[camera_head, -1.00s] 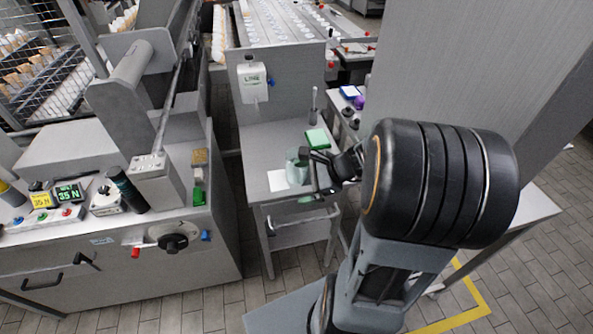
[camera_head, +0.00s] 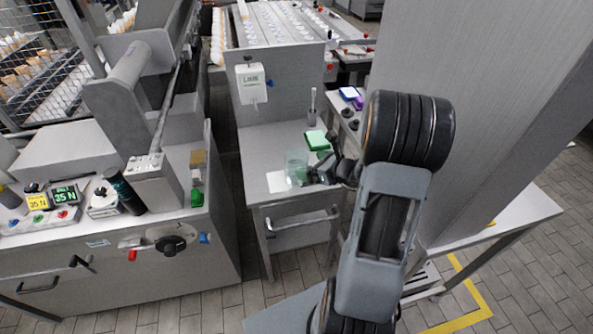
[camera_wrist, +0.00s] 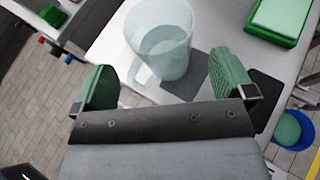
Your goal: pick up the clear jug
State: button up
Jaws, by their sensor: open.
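The clear jug (camera_wrist: 160,40) stands upright on the small grey table, with its handle (camera_wrist: 142,75) toward my gripper in the wrist view. It looks partly filled with a pale liquid. In the head view the jug (camera_head: 296,165) is near the table's front, just left of my gripper (camera_head: 318,172). In the wrist view my gripper (camera_wrist: 165,88) is open, with its green pads apart. The jug lies just beyond the fingertips, and nothing is between the pads.
A green-and-white box (camera_head: 317,140) sits behind the jug, and a white sheet (camera_head: 278,181) lies to its left. A grey upright holder (camera_head: 312,112) stands farther back. A blue bin (camera_wrist: 293,130) is below the table edge. A tall grey panel (camera_head: 470,100) stands right of my arm.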

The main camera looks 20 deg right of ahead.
aim_at(306, 162)
jog(key=shift+x, duration=2.65)
jog(key=c, duration=0.9)
jog(key=shift+c, duration=0.3)
jog(key=shift+r+p, duration=0.1)
jog(key=shift+p, duration=0.2)
